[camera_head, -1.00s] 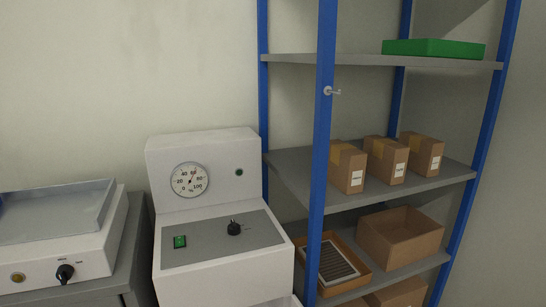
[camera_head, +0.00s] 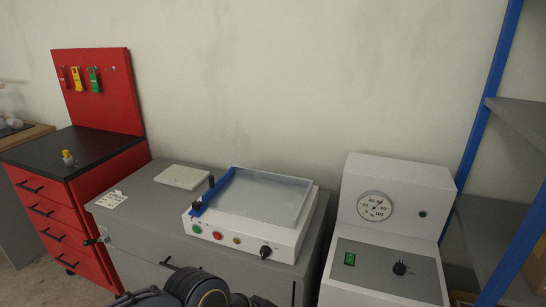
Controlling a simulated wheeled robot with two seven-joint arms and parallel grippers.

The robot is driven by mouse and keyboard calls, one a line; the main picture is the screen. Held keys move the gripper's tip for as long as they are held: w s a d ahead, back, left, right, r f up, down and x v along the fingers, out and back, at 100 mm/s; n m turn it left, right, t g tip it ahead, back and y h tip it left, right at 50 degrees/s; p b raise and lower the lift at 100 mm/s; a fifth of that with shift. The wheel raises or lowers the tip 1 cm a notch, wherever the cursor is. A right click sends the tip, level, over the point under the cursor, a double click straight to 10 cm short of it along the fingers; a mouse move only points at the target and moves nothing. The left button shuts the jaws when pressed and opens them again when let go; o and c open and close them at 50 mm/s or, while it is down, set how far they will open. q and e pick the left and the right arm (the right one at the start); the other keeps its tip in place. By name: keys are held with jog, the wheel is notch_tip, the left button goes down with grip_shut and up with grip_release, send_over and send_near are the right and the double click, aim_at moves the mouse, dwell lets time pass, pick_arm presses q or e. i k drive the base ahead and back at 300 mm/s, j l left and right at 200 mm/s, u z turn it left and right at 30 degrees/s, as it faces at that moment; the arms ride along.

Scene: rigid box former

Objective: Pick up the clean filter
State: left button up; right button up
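No thing that I can surely name as the clean filter shows in the head view now. A flat white slab (camera_head: 183,176) lies on the grey cabinet, left of the white machine; I cannot tell whether it is a filter. Dark parts of my own arm (camera_head: 203,291) show at the bottom edge, in front of the cabinet. Neither gripper's fingers are in view.
A white machine (camera_head: 255,235) with a shallow tray and blue bar stands on the grey cabinet (camera_head: 135,214). A gauge machine (camera_head: 391,225) stands right of it, beside the blue shelf post (camera_head: 492,90). A red tool cart (camera_head: 98,95) is at left.

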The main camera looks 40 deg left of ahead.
aim_at(185, 177)
jog(key=u, duration=2.05)
jog(key=i+j, duration=0.45)
jog(key=i+j+z, duration=0.15)
jog(key=i+j, duration=0.7)
jog(key=i+j+z, duration=0.15)
jog(key=i+j, duration=0.3)
jog(key=j, duration=0.15)
jog(key=i+j, duration=0.4)
jog(key=j, duration=0.15)
jog(key=i+j+z, duration=0.1)
jog(key=i+j, duration=0.3)
jog(key=j, duration=0.1)
